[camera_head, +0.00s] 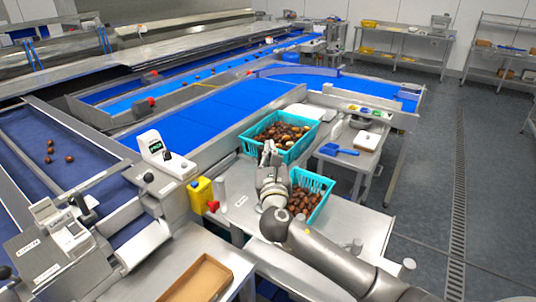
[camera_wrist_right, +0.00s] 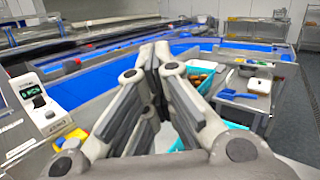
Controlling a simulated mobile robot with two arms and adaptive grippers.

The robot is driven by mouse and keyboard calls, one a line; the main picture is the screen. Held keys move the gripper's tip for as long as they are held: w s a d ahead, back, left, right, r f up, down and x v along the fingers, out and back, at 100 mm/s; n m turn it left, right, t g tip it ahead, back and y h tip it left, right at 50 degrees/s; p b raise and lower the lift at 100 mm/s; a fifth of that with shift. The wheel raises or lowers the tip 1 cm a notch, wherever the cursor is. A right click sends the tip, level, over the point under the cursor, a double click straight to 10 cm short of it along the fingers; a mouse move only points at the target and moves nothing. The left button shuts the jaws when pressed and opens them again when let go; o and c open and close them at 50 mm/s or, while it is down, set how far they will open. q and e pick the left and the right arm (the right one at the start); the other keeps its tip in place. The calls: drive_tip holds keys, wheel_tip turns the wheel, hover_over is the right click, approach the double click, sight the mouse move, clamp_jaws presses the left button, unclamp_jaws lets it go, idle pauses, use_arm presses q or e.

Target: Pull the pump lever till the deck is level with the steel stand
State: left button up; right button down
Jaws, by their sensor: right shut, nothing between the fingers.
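A steel deck (camera_head: 345,222) carries two turquoise crates of dates, the far crate (camera_head: 300,147) and the near crate (camera_head: 325,186). I cannot make out a pump lever for certain; a yellow block (camera_head: 201,194) with a red knob stands at the deck's left edge. A steel table (camera_head: 368,163) stands beyond the deck on the right; I cannot tell whether it is the stand, or whether the heights match. My right gripper (camera_head: 269,150) is shut and empty, in front of the crates; its closed fingers fill the middle of the right wrist view (camera_wrist_right: 155,55). My left gripper is out of view.
Blue conveyor belts (camera_head: 215,118) run behind the deck. A grading unit with a display (camera_head: 160,150) stands at the left. A cardboard tray (camera_head: 200,279) lies on a bench at the front. A blue scoop (camera_head: 338,150) lies on the right table. Floor (camera_head: 430,150) is clear at right.

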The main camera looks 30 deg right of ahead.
drive_tip(key=shift+s+d+b, duration=0.25)
drive_tip(key=shift+s+b, duration=0.15)
drive_tip(key=shift+s, duration=0.1)
drive_tip(key=c, duration=1.7)
unclamp_jaws()
drive_tip(key=shift+f, duration=0.1)
